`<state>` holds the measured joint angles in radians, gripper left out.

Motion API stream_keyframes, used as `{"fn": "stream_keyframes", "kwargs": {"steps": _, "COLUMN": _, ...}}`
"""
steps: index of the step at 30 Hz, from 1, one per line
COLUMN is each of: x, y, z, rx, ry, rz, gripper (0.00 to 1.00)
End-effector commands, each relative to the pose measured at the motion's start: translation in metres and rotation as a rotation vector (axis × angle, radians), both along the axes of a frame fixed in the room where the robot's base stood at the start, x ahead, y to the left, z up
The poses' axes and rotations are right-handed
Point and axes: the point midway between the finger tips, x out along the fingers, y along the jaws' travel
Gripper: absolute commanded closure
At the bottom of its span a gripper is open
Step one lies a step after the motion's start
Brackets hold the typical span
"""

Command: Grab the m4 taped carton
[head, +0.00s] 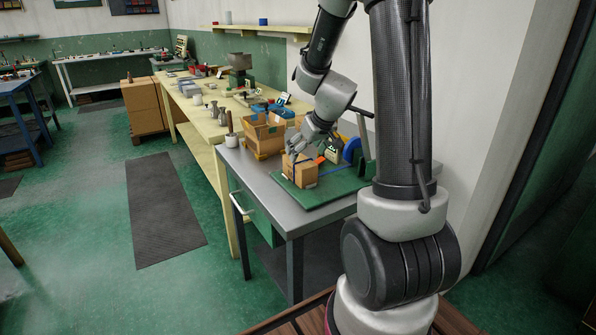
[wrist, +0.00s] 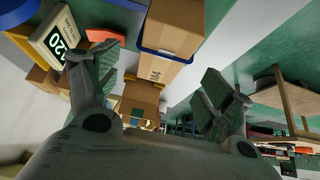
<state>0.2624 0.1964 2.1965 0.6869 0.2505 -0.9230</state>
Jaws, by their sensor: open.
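The m4 taped carton (head: 299,170) is a small brown box with a dark blue tape band, standing on a green mat (head: 322,190) on the grey workbench. In the wrist view the carton (wrist: 172,28) shows at top centre, with its blue band and an "M4" mark near its edge. My gripper (head: 304,146) is just above and beside the carton in the head view. In the wrist view my gripper (wrist: 160,75) has its two fingers spread wide and empty, with the carton beyond and between them. Whether a fingertip touches the carton cannot be told.
An open brown carton (head: 262,135) stands behind the m4 carton. A display box (wrist: 58,38) marked "520" and an orange piece (wrist: 104,35) are near the left finger. A blue round part (head: 351,150) stands right of the carton. A white pot (head: 231,141) stands at the bench's left edge.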

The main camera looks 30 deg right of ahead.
Motion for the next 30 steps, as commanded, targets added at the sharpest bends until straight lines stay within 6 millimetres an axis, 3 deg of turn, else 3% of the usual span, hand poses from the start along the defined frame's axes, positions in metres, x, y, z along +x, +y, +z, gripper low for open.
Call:
{"fn": "stream_keyframes", "kwargs": {"steps": 13, "x": 0.028, "y": 0.003, "z": -0.052, "rx": 0.003, "ry": 0.005, "rz": -0.001, "gripper": 0.19}}
{"fn": "stream_keyframes", "kwargs": {"steps": 23, "x": 0.032, "y": 0.004, "z": -0.058, "rx": 0.001, "ry": 0.002, "rz": 0.001, "gripper": 0.19}}
{"fn": "stream_keyframes", "kwargs": {"steps": 30, "x": 0.032, "y": 0.004, "z": -0.058, "rx": 0.001, "ry": 0.002, "rz": 0.001, "gripper": 0.63}}
